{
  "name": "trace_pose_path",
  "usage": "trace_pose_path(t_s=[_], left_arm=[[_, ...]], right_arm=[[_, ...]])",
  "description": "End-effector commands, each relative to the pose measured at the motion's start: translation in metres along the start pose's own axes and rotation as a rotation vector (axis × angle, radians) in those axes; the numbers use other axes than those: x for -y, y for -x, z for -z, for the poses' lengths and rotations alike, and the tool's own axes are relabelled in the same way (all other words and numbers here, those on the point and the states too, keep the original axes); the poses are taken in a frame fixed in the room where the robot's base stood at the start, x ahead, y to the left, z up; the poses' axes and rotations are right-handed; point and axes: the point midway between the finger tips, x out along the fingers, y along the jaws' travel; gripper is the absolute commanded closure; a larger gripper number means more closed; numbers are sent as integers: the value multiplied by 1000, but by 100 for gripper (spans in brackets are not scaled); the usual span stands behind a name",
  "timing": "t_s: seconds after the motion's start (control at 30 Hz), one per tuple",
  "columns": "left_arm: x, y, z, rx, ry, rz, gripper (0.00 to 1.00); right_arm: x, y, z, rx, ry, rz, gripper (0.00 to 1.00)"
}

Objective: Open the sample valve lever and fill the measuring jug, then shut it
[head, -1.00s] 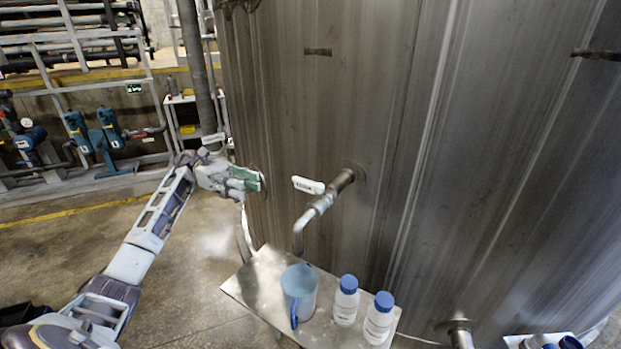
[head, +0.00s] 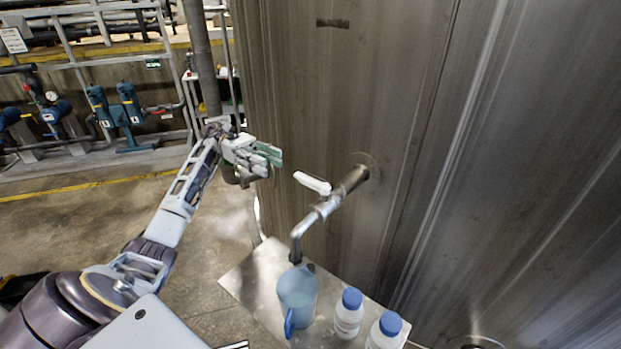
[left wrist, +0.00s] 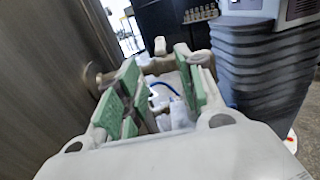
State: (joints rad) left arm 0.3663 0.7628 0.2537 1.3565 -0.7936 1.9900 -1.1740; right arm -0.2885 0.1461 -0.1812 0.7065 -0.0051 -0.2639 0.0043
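The sample valve's white lever (head: 313,183) sticks out to the left above the metal sample pipe (head: 335,202), which comes from the tank wall and bends down to a spout. The blue measuring jug (head: 297,295) stands upright on a metal shelf (head: 250,275), under the spout. Its fill level cannot be told. My left gripper (head: 273,156), with green finger pads, is left of the lever and a little higher in the picture, apart from it. In the left wrist view the left gripper (left wrist: 160,90) has its fingers spread, holding nothing. My right gripper is not in view.
Two white bottles with blue caps stand right of the jug, one (head: 349,313) beside it and one (head: 385,331) nearer the lower right. The large steel tank (head: 430,130) fills the right side. Blue pumps (head: 130,103) and railings stand far back left. The floor between is open.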

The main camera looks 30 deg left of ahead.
Motion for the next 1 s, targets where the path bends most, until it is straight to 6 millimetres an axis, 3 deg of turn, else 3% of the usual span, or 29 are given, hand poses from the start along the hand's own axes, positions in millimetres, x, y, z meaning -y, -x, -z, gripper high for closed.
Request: trace_pose_path(t_s=[0.47, 1.0], left_arm=[[0, -13, 0, 0, 0, 1, 62], [0, -71, -1, 1, 1, 1, 62]], right_arm=[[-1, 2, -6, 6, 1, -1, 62], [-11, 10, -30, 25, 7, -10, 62]])
